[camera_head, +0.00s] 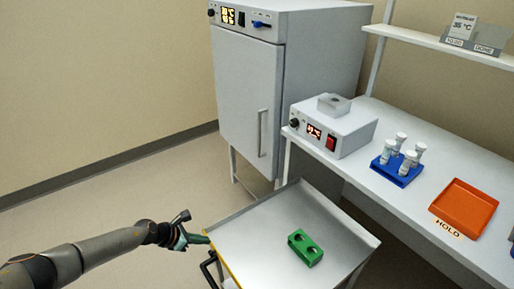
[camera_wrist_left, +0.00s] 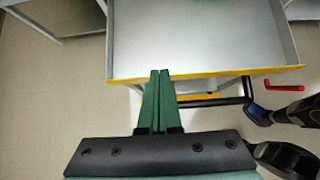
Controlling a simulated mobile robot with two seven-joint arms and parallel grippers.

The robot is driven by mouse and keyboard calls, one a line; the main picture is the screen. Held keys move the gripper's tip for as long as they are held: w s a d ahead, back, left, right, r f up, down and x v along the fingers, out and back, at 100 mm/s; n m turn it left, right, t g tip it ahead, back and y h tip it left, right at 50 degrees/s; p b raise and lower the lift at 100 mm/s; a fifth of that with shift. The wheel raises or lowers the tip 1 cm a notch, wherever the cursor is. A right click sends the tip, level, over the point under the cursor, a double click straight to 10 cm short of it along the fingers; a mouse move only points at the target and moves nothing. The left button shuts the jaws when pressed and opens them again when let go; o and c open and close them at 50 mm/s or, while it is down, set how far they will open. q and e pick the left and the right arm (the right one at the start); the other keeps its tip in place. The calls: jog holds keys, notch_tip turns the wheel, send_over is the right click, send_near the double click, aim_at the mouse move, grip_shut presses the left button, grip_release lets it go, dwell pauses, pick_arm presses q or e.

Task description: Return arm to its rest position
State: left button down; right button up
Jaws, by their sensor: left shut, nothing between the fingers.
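My left arm comes in from the lower left in the head view. Its gripper (camera_head: 202,239) is at the left edge of the metal cart (camera_head: 262,229). In the left wrist view, the green fingers of the left gripper (camera_wrist_left: 160,74) are together, with nothing between them. They point at the cart's yellow-edged near side (camera_wrist_left: 210,73).
A green two-hole block (camera_head: 305,248) lies on the cart. On the white bench, a blue rack (camera_head: 397,173) holds several capped vials, beside an orange tray (camera_head: 464,207) and a heater box (camera_head: 333,127). A grey cabinet (camera_head: 247,97) stands behind. Floor is clear at left.

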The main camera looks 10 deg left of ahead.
pick_arm(q)
jog(key=s+d+r+n+t+h, duration=0.1)
jog(key=s+d+n+t, duration=0.1)
jog(key=s+d+n, duration=0.55)
jog(key=s+d+r+n+t+h, duration=0.1)
jog(key=s+d+n+t+h, duration=0.1)
jog(key=d+n, duration=0.95)
jog(key=s+a+f+n+y, duration=0.1)
jog(key=s+a+n+y, duration=0.2)
jog(key=s+n, duration=0.4)
jog(key=s+a+n+g+y, duration=0.1)
jog(key=s+a+n+y, duration=0.2)
jog(key=s+n, duration=0.4)
jog(key=a+n, duration=0.1)
jog(key=n, duration=0.8)
jog(key=shift+s+f, duration=0.35)
